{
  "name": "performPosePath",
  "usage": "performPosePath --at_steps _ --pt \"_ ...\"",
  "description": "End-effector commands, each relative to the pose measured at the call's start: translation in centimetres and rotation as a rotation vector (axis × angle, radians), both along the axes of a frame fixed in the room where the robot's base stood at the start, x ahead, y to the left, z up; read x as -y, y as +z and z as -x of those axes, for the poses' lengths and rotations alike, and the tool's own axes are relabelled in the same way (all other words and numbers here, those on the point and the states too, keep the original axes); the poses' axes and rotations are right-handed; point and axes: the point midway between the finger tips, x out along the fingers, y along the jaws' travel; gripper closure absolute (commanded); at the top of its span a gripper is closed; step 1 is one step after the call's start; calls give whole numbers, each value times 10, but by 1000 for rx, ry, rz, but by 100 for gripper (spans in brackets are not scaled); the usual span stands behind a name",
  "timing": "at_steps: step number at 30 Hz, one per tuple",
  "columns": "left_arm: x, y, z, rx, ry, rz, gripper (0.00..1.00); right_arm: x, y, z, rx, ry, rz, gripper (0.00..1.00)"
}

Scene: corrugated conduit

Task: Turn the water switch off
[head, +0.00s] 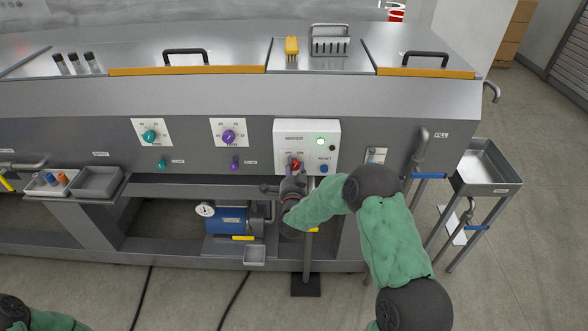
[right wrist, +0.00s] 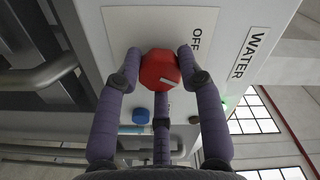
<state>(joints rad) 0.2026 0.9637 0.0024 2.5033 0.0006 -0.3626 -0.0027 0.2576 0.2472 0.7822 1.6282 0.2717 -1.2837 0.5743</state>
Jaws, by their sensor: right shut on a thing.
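The water switch is a red faceted knob (head: 295,164) with a white mark on a white panel (head: 290,131) on the machine's front. My right gripper (head: 292,175) is at the knob from below, partly covering it. In the right wrist view, the fingers of my right gripper (right wrist: 157,68) are closed around the red knob (right wrist: 160,70). The words OFF and WATER are printed beside it. A green light (head: 320,141) is lit on the panel. My left gripper is out of view; only part of my left arm shows at the lower left.
A blue RESET button (head: 324,168) sits right of the knob. Purple (head: 228,137) and teal (head: 150,136) dials lie to the left. A blue pump (head: 229,220) stands below.

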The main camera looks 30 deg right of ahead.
Motion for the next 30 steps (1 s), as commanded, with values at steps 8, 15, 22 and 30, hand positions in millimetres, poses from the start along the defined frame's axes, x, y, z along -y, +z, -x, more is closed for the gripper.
performPosePath --at_steps 8,15,22,30 --pt "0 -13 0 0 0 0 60 0 -2 0 -89 0 148 94" --pt "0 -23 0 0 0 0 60 0 -2 0 -207 0 339 94" --pt "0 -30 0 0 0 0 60 0 -1 0 -320 0 522 94" --pt "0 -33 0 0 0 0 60 0 -1 0 -433 0 704 94"
